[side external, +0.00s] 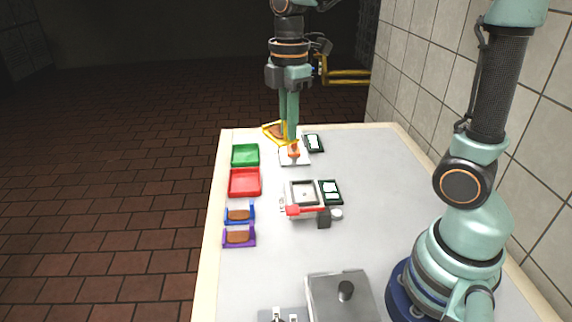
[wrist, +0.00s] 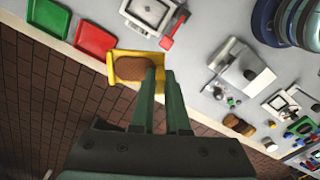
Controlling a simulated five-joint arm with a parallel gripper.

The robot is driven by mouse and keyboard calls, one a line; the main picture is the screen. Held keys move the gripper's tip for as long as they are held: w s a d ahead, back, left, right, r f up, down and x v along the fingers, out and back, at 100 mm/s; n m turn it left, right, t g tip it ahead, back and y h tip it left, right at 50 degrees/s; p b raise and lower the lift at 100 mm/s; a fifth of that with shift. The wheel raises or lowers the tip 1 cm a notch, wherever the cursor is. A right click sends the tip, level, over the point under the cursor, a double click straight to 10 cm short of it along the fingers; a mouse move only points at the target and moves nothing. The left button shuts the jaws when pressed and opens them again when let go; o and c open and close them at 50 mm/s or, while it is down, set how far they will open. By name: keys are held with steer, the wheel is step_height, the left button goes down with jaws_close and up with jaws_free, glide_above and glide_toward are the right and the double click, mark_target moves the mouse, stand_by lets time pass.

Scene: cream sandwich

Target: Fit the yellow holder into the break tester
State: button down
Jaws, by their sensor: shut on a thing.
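The yellow holder (side external: 268,127) is a small tray with a brown biscuit (wrist: 130,68) in it. My gripper (side external: 291,143) is shut on one end of the holder, near the far edge of the table. In the wrist view the holder (wrist: 122,54) reaches left from my fingertips (wrist: 162,72), and the fingers hide part of that end. In the side view it looks tilted. A white device with a square recess and a red arm (side external: 304,187), which looks like the break tester, stands mid-table. It also shows in the wrist view (wrist: 150,14).
A green tray (side external: 245,155) and a red tray (side external: 244,182) lie along the left edge. Blue (side external: 239,223) and purple (side external: 239,244) holders carry biscuits in front. A white plate-like device (side external: 293,160) sits by my fingers. A grey box with a knob (side external: 340,297) stands nearer.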

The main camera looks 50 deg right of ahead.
steer(key=d+m, duration=0.5)
steer(key=d, duration=0.1)
steer(key=f, duration=1.2)
steer(key=s+f, duration=0.1)
steer(key=f, duration=0.6)
steer(key=shift+a, duration=0.1)
steer(key=shift+f, duration=0.2)
steer(key=c, duration=0.9)
jaws_free()
